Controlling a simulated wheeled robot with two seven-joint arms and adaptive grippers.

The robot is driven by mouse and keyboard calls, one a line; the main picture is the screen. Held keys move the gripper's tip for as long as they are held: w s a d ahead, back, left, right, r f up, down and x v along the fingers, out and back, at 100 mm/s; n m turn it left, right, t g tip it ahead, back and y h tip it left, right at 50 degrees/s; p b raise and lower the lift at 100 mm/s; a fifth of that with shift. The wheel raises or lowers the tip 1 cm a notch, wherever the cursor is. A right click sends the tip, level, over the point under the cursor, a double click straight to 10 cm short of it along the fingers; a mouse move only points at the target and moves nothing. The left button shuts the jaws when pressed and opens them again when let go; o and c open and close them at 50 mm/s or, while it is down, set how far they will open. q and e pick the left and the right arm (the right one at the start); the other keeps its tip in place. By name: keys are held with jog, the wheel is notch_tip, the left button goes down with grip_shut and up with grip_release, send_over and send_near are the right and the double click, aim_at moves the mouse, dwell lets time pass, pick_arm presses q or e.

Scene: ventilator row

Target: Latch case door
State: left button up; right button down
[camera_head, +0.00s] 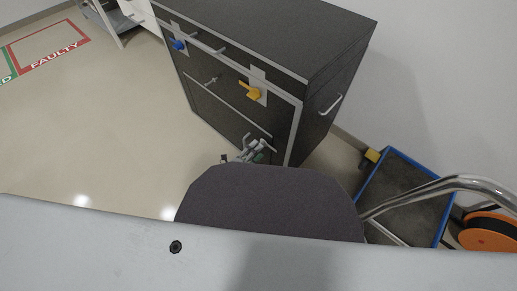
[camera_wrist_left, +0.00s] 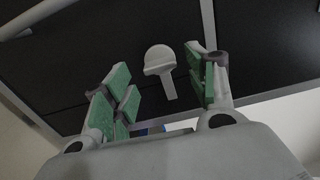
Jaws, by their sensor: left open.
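The dark case (camera_head: 325,62) stands at the top middle of the head view, its front facing left and toward me. Its door (camera_head: 215,103) is the lower front panel; I cannot tell whether it is fully closed. My left gripper (camera_head: 248,152) is low at the near front corner of the case. In the left wrist view, a grey latch (camera_wrist_left: 160,62) with a rounded head and short stem sits on the black face. My left gripper is open, its green-padded fingers on either side of the latch, with visible gaps. My right gripper is not in view.
A blue knob (camera_head: 178,45) and a yellow lever (camera_head: 251,91) sit on the upper front of the case. A blue-edged cart (camera_head: 400,180) with a metal rail and an orange reel (camera_head: 488,240) stand at right. Floor at left is clear, with a FAULTY marking (camera_head: 55,55).

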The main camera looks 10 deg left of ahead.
pick_arm(q)
jog(key=v, duration=0.9)
jog(key=shift+s+a, duration=0.2)
jog(key=shift+s, duration=0.05)
dwell(0.5)
